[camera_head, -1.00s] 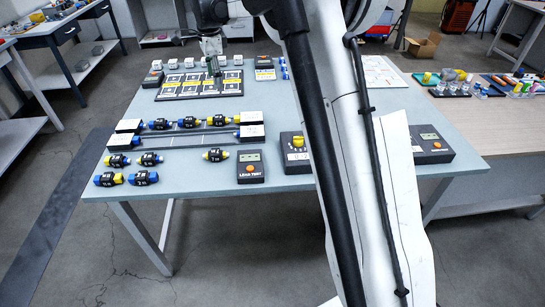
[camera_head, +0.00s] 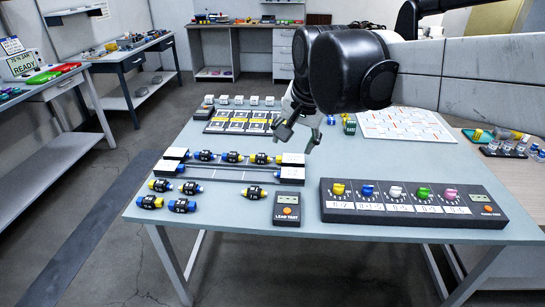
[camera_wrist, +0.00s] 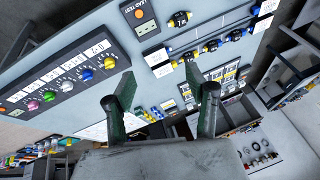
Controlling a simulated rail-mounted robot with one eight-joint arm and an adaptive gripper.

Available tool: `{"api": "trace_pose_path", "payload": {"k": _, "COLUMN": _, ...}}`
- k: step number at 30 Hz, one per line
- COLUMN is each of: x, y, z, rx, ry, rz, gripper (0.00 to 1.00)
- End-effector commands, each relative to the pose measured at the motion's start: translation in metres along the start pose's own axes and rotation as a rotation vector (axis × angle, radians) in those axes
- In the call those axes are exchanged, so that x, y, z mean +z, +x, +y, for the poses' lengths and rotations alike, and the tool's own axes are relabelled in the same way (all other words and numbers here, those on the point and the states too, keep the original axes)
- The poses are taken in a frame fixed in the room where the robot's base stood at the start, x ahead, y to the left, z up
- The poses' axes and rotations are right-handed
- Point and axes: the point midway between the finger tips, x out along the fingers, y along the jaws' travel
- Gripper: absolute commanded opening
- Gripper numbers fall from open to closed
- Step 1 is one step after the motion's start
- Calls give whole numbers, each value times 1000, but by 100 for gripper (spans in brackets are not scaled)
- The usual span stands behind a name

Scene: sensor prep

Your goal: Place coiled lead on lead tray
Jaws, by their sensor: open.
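I cannot make out a clearly coiled lead or a labelled lead tray. Similar pieces (camera_head: 232,157) sit along a long rack with black and white end blocks (camera_head: 291,175). A flat dark tray (camera_head: 208,127) with pale square outlines and a yellow strip lies behind the rack. My gripper (camera_head: 298,137) is open above the bench, right of this tray in the picture. In the wrist view, its spread fingers (camera_wrist: 158,78) have nothing between them.
A long dark panel with coloured knobs (camera_head: 410,211) stands at the front right. A LEAD TEST box (camera_head: 287,208) is left of it. A white gridded board (camera_head: 402,124) lies at the back right. Small blue and green items (camera_head: 348,125) stand near my gripper.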

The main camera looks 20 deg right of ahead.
Motion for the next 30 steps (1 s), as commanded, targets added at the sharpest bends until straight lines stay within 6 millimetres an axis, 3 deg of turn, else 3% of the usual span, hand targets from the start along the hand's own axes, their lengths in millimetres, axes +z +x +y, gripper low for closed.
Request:
{"api": "trace_pose_path", "payload": {"k": 9, "x": 86, "y": -7, "z": 56, "rx": -43, "ry": -323, "rz": 97, "gripper": 51}}
{"api": "trace_pose_path", "payload": {"k": 15, "x": 127, "y": 1, "z": 83, "rx": -52, "ry": -491, "rz": 152, "gripper": 51}}
{"api": "trace_pose_path", "payload": {"k": 21, "x": 144, "y": 7, "z": 95, "rx": -54, "ry": -571, "rz": 179, "gripper": 51}}
{"api": "trace_pose_path", "payload": {"k": 30, "x": 146, "y": 7, "z": 95, "rx": -54, "ry": -579, "rz": 182, "gripper": 51}}
